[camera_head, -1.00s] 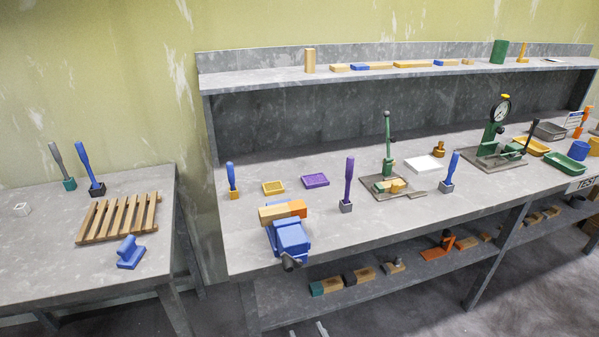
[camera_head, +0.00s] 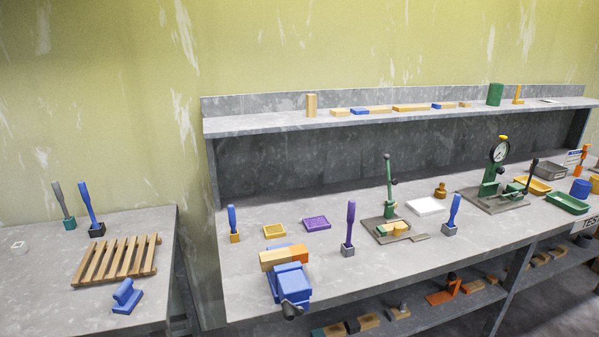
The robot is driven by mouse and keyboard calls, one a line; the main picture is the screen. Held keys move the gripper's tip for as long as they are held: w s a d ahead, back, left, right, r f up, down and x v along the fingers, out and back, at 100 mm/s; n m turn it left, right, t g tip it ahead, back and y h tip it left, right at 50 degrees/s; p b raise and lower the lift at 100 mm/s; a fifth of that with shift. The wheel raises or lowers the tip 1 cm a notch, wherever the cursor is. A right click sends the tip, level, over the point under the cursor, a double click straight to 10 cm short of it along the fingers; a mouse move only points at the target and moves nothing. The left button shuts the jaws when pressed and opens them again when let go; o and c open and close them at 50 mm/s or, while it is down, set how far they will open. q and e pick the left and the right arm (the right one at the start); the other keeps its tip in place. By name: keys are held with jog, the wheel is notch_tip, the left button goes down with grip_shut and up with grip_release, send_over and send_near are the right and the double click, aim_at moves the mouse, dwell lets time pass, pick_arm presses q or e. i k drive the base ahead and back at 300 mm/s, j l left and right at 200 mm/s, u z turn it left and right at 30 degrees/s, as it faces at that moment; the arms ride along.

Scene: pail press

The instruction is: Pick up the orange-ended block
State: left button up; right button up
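The orange-ended block (camera_head: 283,257) is a light wooden block with an orange right end. It lies across the top of the blue vise (camera_head: 289,283) at the front left of the long workbench. Whether the jaws grip it cannot be told. Neither of my grippers is in view.
A purple-handled tool (camera_head: 349,230) stands right of the vise, and a blue-handled tool (camera_head: 233,223) stands behind left. Yellow (camera_head: 274,231) and purple (camera_head: 316,223) trays lie behind it. A green lever press (camera_head: 389,205) is further right. A gap separates the left table (camera_head: 150,222).

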aim_at(268, 258)
jog(key=i+j, duration=0.2)
jog(key=j, duration=0.15)
jog(key=i+j, duration=0.2)
jog(key=j, duration=0.15)
jog(key=i+j, duration=0.25)
jog(key=j+z, duration=0.05)
